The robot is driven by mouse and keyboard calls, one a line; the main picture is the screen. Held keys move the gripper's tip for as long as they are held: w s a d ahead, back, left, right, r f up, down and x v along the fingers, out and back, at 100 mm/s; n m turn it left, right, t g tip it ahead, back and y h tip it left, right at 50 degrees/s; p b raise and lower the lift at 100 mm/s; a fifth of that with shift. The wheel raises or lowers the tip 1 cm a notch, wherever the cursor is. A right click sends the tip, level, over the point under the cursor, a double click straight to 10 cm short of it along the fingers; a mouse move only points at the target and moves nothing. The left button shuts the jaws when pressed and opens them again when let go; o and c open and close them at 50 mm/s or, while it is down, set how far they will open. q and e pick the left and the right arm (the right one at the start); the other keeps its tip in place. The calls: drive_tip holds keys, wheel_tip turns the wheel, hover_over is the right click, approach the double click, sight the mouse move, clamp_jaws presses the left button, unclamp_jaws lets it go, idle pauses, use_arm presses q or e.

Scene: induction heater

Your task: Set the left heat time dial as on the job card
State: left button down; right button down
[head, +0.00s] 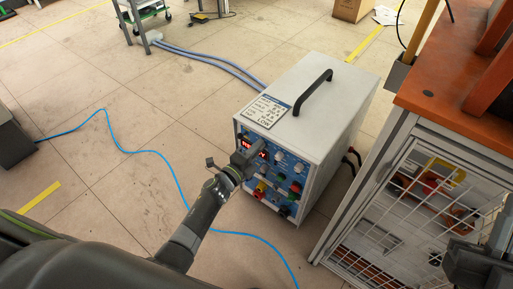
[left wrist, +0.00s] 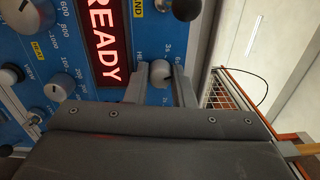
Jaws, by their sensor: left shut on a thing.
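The induction heater (head: 325,95) is a white box with a blue front panel full of knobs and red displays. The job card (head: 265,112) lies on its top; only a large "LOW" reads clearly. My left gripper (head: 243,160) is at the front panel. In the left wrist view its two fingers (left wrist: 160,88) are shut on a small grey dial (left wrist: 160,72), beside a red display (left wrist: 104,45) reading "READY". The scale by this dial shows "3s"; its other print is partly hidden. My right gripper (head: 472,262) shows only in part at the lower right, away from the heater.
An orange-topped bench (head: 455,100) with a wire-mesh cage (head: 400,205) stands close to the right of the heater. A blue cable (head: 165,165) crosses the floor on the left.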

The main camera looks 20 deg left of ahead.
idle(0.4)
use_arm(q)
drive_tip(key=c, duration=1.2)
unclamp_jaws()
drive_tip(key=shift+c, duration=0.2)
drive_tip(key=shift+f, duration=0.1)
